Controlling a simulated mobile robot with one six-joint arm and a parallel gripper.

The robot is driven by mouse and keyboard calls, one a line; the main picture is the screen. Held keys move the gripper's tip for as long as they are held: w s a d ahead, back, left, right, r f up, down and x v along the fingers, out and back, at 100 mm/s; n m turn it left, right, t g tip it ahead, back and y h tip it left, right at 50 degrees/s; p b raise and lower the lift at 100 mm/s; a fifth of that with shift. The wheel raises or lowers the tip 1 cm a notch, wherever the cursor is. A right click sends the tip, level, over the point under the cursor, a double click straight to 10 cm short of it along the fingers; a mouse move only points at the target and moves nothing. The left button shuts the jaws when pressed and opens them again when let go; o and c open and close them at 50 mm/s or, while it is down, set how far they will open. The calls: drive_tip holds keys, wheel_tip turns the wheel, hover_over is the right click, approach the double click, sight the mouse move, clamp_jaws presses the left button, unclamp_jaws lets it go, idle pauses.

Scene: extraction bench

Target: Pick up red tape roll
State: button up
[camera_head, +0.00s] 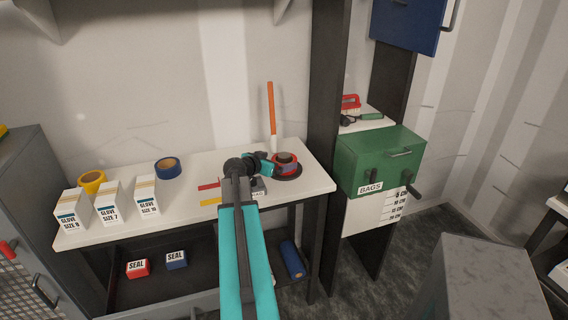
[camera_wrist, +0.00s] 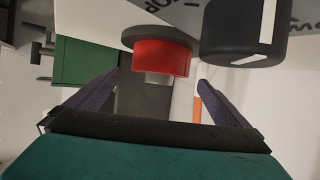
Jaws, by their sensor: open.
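The red tape roll (camera_head: 287,157) sits on a dark round base near the right end of the white bench. In the wrist view the red roll (camera_wrist: 161,56) shows its red side, with a grey part at its centre. My gripper (camera_wrist: 160,82) is open and empty, its two dark fingers spread to the left and right of the roll's outline. In the head view my gripper (camera_head: 279,167) is at the roll and partly covers its front. I cannot tell whether the fingers touch it.
A dark cylinder with a white mark (camera_wrist: 245,32) stands close to the roll. An orange-handled tool (camera_head: 271,108) stands upright behind it. A dark post (camera_head: 326,110) and green cabinet (camera_head: 380,160) are to the right. Yellow (camera_head: 91,181) and blue (camera_head: 168,168) rolls and glove boxes are left.

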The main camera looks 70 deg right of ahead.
sight(281, 160)
drive_tip(key=shift+p+x, duration=0.85)
drive_tip(key=shift+x, duration=1.15)
drive_tip(key=c, duration=1.2)
drive_tip(key=shift+o, duration=0.2)
drive_tip(key=shift+r, duration=0.15)
drive_tip(key=shift+r+b, duration=1.45)
drive_tip(key=shift+r, duration=3.5)
